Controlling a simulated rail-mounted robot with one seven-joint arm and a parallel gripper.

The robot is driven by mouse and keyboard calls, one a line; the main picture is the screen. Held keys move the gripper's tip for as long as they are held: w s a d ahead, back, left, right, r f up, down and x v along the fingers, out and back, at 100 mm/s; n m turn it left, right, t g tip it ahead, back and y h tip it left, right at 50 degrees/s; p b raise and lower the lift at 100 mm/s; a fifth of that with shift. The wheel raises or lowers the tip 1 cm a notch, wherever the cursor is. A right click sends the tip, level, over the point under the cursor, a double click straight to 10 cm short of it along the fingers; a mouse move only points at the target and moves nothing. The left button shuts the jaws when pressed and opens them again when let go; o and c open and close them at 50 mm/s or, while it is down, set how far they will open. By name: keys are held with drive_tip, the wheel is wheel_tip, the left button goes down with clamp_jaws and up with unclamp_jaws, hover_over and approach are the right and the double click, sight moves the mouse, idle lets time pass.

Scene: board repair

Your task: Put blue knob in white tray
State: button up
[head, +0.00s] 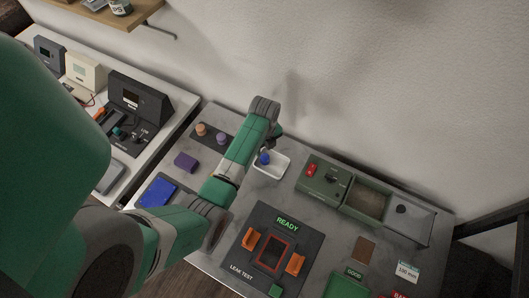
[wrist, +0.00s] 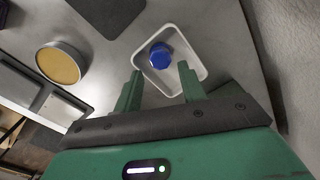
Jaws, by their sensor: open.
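The blue knob (head: 264,159) lies inside the small white tray (head: 284,166) on the grey bench. In the wrist view the blue knob (wrist: 160,56) sits in the upper left part of the white tray (wrist: 176,33), apart from my fingers. My gripper (wrist: 157,80) is open and empty, with its two green fingers spread over the tray's near part. In the head view my gripper (head: 274,134) is above the back edge of the tray, and the arm hides part of the scene.
A leak test station (head: 243,248) with orange clamps stands in front. A green box (head: 323,181) with a red switch and an open bin is to the right. Two round knobs on a dark mat (head: 211,131) and a purple block (head: 186,161) are at left. A wall rises behind.

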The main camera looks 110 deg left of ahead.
sight(264, 156)
wheel_tip(264, 156, up, 6)
drive_tip(key=shift+f, duration=0.2)
